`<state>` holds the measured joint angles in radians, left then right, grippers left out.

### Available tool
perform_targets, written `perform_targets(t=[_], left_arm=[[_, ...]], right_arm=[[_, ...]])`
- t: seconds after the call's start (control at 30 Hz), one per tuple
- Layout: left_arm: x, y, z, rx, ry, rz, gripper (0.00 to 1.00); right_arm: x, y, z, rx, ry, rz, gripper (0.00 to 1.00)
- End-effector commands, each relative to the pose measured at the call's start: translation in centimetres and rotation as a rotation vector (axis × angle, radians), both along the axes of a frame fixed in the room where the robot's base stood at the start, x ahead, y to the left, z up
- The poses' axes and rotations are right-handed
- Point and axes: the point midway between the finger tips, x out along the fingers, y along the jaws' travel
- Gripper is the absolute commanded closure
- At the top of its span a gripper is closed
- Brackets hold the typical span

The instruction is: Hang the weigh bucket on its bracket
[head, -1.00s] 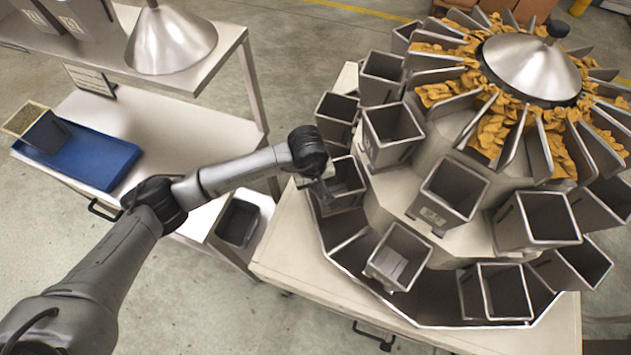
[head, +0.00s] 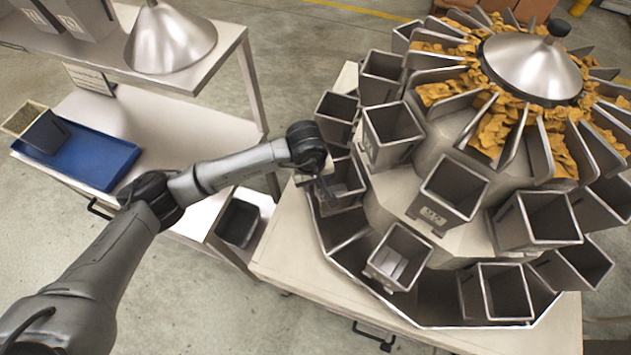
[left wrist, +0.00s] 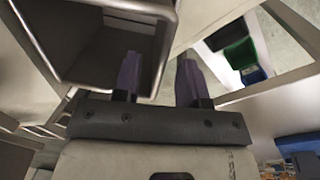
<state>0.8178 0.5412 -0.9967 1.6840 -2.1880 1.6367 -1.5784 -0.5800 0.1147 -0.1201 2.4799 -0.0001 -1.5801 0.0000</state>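A grey weigh bucket (head: 349,178) sits in the lower ring at the left side of the weigher, mouth up. My left gripper (head: 326,190) is at its left side. In the left wrist view, the two purple fingers (left wrist: 159,80) stand apart with a gap between them. One finger overlaps the bucket's (left wrist: 100,55) opening and the other is outside its wall. The gripper looks open around that wall. The bracket behind the bucket is hidden, so I cannot tell if the bucket is seated on it. My right gripper is not in view.
Other buckets (head: 398,257) ring the weigher closely, with a metal cone (head: 530,65) on top. A blue tray (head: 98,160) on the left bench holds another bucket (head: 36,128) with something in it. A dark bin (head: 238,222) stands between bench and weigher table.

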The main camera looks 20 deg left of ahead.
Motion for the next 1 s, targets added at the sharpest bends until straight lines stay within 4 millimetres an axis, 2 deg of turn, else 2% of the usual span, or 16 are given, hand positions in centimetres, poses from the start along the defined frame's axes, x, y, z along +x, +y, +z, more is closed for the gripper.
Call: perform_targets(t=[0.03, 0.2, 0.5, 0.73, 1.0], left_arm=[[0.0, 0.1, 1.2, 0.000, -0.005, -0.002, 0.61], [-0.2, 0.4, 4.7, -0.001, -0.006, -0.001, 0.61], [-0.6, 0.8, 9.7, 0.000, -0.004, -0.002, 0.61], [-0.7, 0.9, 11.6, -0.001, -0.002, 0.000, 0.61], [-0.7, 0.9, 12.1, -0.001, -0.002, 0.000, 0.61]], right_arm=[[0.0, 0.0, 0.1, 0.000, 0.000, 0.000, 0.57], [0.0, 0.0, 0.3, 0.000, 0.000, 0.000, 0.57], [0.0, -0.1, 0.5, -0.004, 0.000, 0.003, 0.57], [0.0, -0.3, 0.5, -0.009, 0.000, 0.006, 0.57], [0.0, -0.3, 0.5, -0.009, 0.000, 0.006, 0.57]])
